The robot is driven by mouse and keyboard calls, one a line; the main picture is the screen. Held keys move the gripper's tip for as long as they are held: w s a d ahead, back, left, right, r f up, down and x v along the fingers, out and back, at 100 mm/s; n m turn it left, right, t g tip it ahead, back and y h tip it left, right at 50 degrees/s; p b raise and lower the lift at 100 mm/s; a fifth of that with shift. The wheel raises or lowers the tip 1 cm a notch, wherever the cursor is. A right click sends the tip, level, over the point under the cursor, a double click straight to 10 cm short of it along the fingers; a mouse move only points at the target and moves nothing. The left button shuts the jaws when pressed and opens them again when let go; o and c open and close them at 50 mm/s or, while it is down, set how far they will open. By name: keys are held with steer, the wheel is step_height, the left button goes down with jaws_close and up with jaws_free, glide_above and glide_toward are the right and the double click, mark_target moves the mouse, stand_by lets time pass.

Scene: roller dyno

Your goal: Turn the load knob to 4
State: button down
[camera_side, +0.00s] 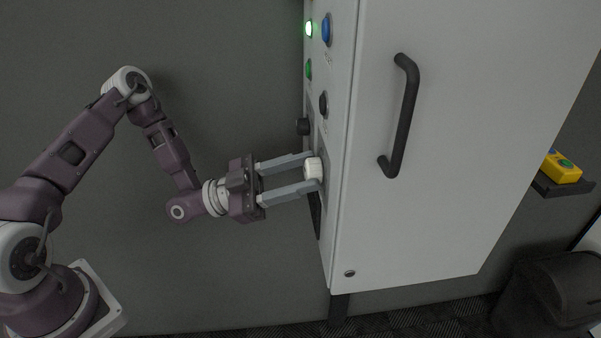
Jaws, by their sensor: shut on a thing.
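A white ribbed knob (313,168) sits low on the narrow control face of the light grey cabinet (430,200). I take it for the load knob. My gripper (312,173) reaches in from the left, with one finger above the knob and one below, shut on it. The knob's scale and pointer cannot be read from this view, so its setting cannot be told. The fingers hide part of the panel around it.
A black handle (407,110) juts from the cabinet's wide face. A yellow box (562,168) sits on a shelf at right.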

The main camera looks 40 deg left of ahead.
steer(key=m+g, duration=0.1)
steer(key=m, duration=0.1)
steer(key=m+g, duration=0.1)
steer(key=m, duration=0.2)
steer(key=shift+w+a+g+h, duration=0.1)
steer(key=shift+a+g+h, duration=0.05)
steer(key=shift+g+h, duration=0.2)
steer(key=m+g, duration=0.1)
steer(key=m, duration=0.3)
steer(key=shift+r+m+g, duration=0.1)
steer(key=shift+m+g, duration=0.2)
steer(key=shift+g, duration=0.05)
steer(key=m, duration=0.2)
steer(key=m+g+y, duration=0.1)
steer(key=m, duration=0.1)
steer(key=shift+r+m+g, duration=0.1)
steer(key=shift+m+g, duration=0.2)
steer(key=shift+m, duration=0.1)
steer(key=shift+m+g+y, duration=0.3)
steer(key=shift+m+y, duration=0.45)
steer(key=shift+m, duration=0.85)
steer(key=c, duration=0.9)
jaws_free()
steer(key=shift+r, duration=0.1)
steer(key=shift+o, duration=0.2)
